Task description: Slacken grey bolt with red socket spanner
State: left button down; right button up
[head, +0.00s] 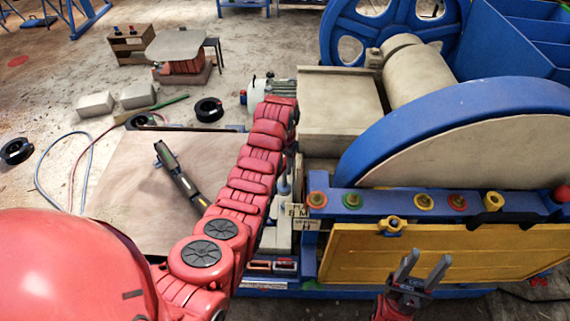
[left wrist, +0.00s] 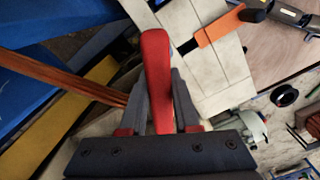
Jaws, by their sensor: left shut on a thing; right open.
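A red handle (left wrist: 157,75), which looks like the red socket spanner, stands between the fingers of my left gripper (left wrist: 160,85) in the left wrist view. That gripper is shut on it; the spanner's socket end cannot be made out. In the head view my red left arm hides the left gripper and spanner. My right gripper (head: 422,268) is open and empty, in front of the yellow panel (head: 450,252). Several coloured bolts line the blue rail (head: 400,204) of the crusher. One fastener with a greyish centre (head: 392,224) sits just below; I cannot tell whether it is the grey bolt.
The crusher's large blue flywheel (head: 450,125) rises behind the rail. A wooden board (head: 130,185) with a dark tool (head: 178,175) lies on the left. An orange-handled tool (left wrist: 220,27) shows in the left wrist view. Open floor lies at the far left.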

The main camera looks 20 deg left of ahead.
pick_arm(q)
jog(key=shift+s+d+f, duration=0.35)
jog(key=shift+a, duration=0.1)
jog(key=shift+f+b, duration=0.2)
jog(key=shift+b, duration=0.1)
jog(key=b, duration=0.3)
send_over(285, 188)
jog(key=shift+f, duration=2.35)
jog(key=shift+f+b, duration=1.2)
jog(key=shift+f, duration=0.8)
